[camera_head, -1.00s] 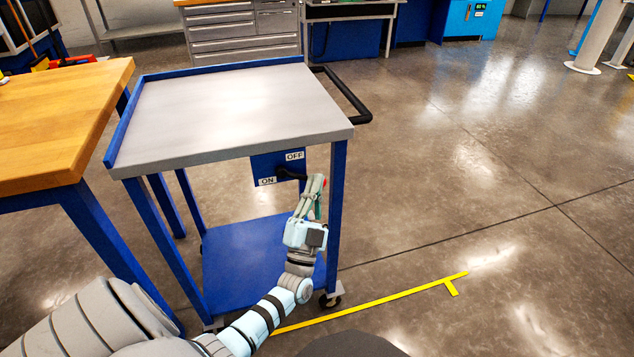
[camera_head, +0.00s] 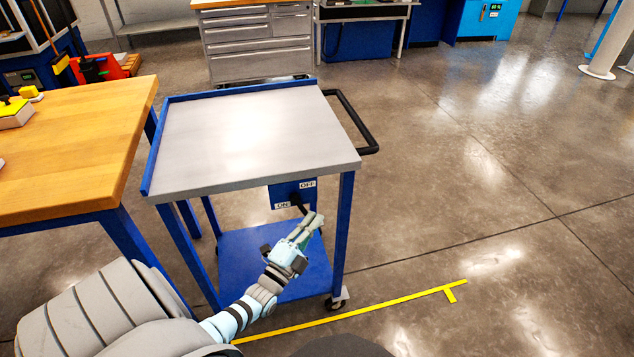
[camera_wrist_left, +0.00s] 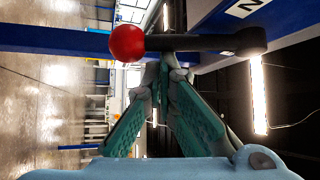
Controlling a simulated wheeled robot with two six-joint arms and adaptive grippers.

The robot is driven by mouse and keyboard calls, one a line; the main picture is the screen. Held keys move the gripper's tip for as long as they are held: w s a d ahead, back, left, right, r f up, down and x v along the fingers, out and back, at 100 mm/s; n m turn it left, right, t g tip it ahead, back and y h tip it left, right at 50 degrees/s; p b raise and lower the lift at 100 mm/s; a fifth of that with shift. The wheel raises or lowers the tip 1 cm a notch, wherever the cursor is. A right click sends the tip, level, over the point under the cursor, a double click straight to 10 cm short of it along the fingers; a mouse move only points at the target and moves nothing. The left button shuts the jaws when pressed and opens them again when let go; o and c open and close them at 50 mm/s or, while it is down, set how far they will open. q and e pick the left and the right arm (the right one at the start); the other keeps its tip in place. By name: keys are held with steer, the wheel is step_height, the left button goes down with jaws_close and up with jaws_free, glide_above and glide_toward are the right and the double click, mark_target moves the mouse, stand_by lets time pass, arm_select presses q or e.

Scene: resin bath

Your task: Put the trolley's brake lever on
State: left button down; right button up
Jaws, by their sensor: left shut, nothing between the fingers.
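The trolley (camera_head: 250,135) has a grey top and blue frame. Its blue brake plate (camera_head: 281,192) hangs under the near right part of the top, with OFF at upper right and ON at lower left. The black brake lever (camera_head: 297,200) slants steeply down from its pivot beside ON. In the left wrist view the lever (camera_wrist_left: 195,43) ends in a red ball knob (camera_wrist_left: 127,43); in the head view my gripper hides the knob. My left gripper (camera_head: 316,218) is shut and empty, its fingertips (camera_wrist_left: 165,62) at the lever's rod; I cannot tell whether they touch. My right gripper is out of view.
A wooden-topped table (camera_head: 80,150) stands close on the left of the trolley. The trolley's black handle (camera_head: 368,130) sticks out on the right. A yellow floor line (camera_head: 370,309) runs in front. The floor on the right is clear.

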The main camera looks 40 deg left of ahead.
arm_select(q)
steer(key=shift+s+a+f+m+g+p, duration=0.1)
steer(key=shift+s+a+m+g+p, duration=0.1)
steer(key=shift+m+g+p, duration=0.1)
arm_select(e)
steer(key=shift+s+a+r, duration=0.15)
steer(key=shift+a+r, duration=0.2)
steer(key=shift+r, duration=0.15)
arm_select(q)
steer(key=shift+d, duration=0.1)
steer(key=s+d+f+p, duration=0.1)
steer(key=s+d+p, duration=0.1)
steer(key=s+d, duration=0.2)
steer(key=v, duration=0.3)
steer(key=shift+a+r, duration=0.2)
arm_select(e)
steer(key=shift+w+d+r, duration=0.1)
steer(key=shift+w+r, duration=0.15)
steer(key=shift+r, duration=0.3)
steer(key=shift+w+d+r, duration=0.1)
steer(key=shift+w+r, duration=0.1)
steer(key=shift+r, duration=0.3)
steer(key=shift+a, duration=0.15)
